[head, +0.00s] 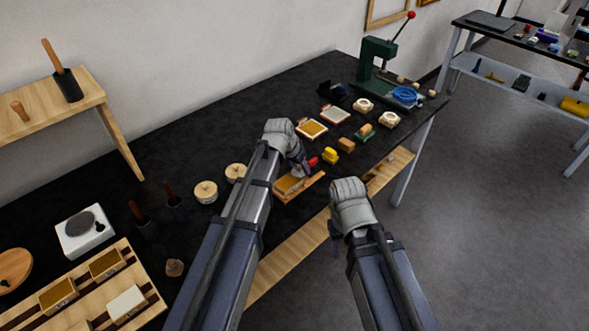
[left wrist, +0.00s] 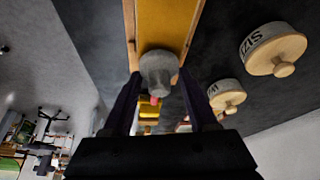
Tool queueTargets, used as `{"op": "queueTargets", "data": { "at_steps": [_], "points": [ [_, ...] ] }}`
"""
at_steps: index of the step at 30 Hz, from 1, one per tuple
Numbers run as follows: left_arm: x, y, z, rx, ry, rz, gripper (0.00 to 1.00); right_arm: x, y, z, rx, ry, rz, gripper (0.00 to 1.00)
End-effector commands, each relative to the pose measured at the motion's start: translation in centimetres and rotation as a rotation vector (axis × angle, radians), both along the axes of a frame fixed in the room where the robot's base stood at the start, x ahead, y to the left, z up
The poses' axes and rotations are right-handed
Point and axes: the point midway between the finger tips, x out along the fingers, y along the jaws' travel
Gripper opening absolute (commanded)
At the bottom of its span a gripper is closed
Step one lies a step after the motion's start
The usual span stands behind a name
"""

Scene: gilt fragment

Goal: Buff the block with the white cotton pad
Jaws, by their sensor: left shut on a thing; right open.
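A gold-topped block (head: 288,185) lies in a wooden holder (head: 312,184) near the table's front edge. Its gold face (left wrist: 165,25) fills the top of the left wrist view. My left gripper (head: 298,167) is just over it, shut on a small pale grey-white pad (left wrist: 158,70) with a rounded body. The pad is at the gold face; whether it touches cannot be told. In the head view my gripper mostly hides the pad. My right gripper (head: 335,243) is open and empty, in front of the table edge, with its fingers partly hidden by the wrist.
A red piece (head: 313,161) and yellow blocks (head: 330,155) lie just beyond the holder. Round lidded tins (head: 206,192) stand to the left.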

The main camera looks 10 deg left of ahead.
Motion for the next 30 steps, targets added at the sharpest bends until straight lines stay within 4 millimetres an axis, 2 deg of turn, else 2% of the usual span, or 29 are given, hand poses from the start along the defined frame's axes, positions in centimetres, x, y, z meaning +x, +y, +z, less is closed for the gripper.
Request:
{"op": "queueTargets", "data": {
  "at_steps": [12,24,30],
  "points": [
    [-0.1,0.0,-0.3,0.000,0.001,0.001,0.14,0.0,0.0,-0.3,0.000,0.000,0.000,0.50],
    [-2.4,1.8,-0.2,0.001,0.004,0.001,0.14,0.0,0.0,-0.1,0.000,0.000,0.000,0.50],
    [-2.5,1.9,-0.1,0.001,0.003,0.000,0.14,0.0,0.0,-0.1,0.000,0.000,0.000,0.50]
  ]
}}
